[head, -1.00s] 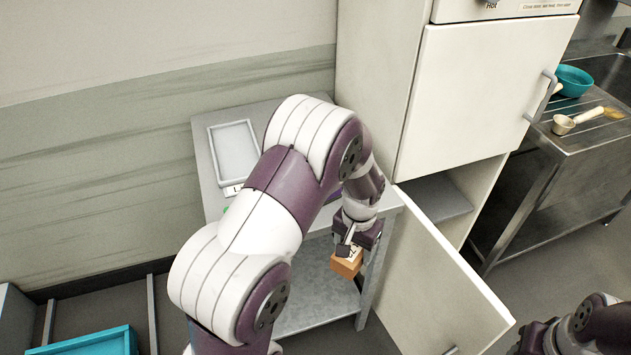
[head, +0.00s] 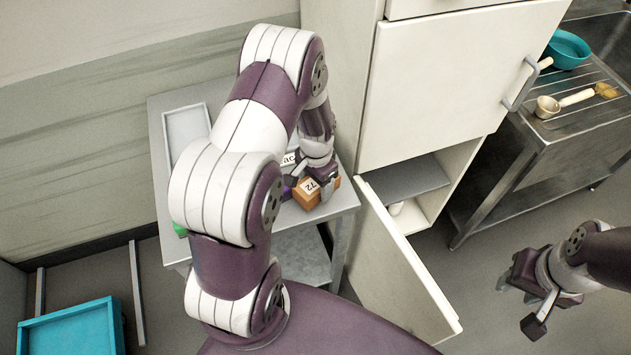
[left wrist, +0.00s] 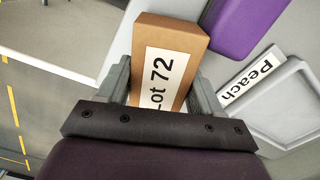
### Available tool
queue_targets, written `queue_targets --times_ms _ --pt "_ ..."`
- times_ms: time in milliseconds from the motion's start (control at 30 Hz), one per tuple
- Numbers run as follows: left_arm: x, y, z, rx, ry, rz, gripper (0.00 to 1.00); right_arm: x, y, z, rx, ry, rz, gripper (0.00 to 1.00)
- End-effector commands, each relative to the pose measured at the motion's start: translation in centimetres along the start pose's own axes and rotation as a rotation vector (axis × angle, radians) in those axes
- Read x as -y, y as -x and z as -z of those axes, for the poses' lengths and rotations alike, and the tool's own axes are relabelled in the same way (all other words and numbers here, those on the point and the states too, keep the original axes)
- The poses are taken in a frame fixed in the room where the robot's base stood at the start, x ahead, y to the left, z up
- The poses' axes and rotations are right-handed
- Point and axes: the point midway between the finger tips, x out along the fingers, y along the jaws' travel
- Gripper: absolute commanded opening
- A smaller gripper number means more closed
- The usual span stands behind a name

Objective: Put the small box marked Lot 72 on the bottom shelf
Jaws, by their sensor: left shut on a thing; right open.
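The small orange-brown box marked Lot 72 (head: 309,197) is in my left gripper (head: 318,178), over the front right part of the grey metal table's top (head: 343,199). In the left wrist view the box (left wrist: 168,50) sits between the two fingers (left wrist: 160,92), its white label facing the camera. I cannot tell whether the box touches the tabletop. The table's lower shelf (head: 300,255) shows below, partly hidden by my left arm. My right gripper (head: 535,290) is open and empty at the lower right, over the floor.
A purple block (left wrist: 245,22) and a tray labelled Peach (left wrist: 290,108) lie close to the box. A cupboard stands right of the table, its low door (head: 405,265) open and jutting forward. A teal crate (head: 72,330) is at the lower left. A sink counter (head: 590,120) stands at the right.

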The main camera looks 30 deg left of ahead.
Motion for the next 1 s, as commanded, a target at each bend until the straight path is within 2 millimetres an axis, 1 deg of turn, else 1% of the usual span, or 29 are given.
queue_targets --times_ms 33,133,333,433,467,500,533,767,867,933,1000 --pt "0.0 -0.6 0.0 0.001 0.0 -0.001 0.33 0.0 0.5 0.1 0.0 0.0 0.0 0.43" --pt "0.0 -1.4 0.1 -0.002 0.0 0.001 0.33 0.0 0.5 0.0 0.0 0.0 0.0 0.43" --pt "0.0 -1.4 0.1 -0.003 0.0 0.002 0.33 0.0 0.4 0.0 0.0 0.0 0.0 0.43" --pt "0.0 -1.8 0.1 -0.002 0.001 0.001 0.33 0.0 0.1 0.0 0.0 0.0 0.0 0.43" --pt "0.0 -1.7 0.1 -0.002 0.001 0.001 0.76 0.0 0.2 0.0 0.0 0.0 0.0 0.43" --pt "0.0 -1.6 0.1 -0.002 0.001 0.001 0.89 0.0 0.2 0.0 0.0 0.0 0.0 0.43" --pt "0.0 -1.6 0.1 -0.002 0.001 0.001 0.91 0.0 0.2 0.0 0.0 0.0 0.0 0.43" --pt "0.0 -1.6 0.1 -0.002 0.001 0.001 0.91 0.0 0.3 0.0 0.0 0.0 0.0 0.43" --pt "0.0 -1.1 0.1 -0.003 0.001 0.002 0.91 0.0 0.4 0.0 0.0 0.0 0.0 0.43" --pt "0.0 -0.3 0.2 -0.005 0.001 0.003 0.91 0.0 0.1 0.0 0.0 0.0 0.0 0.43" --pt "0.0 1.1 0.1 -0.006 0.001 0.004 0.91 0.0 -0.2 0.0 0.0 0.0 0.0 0.43"
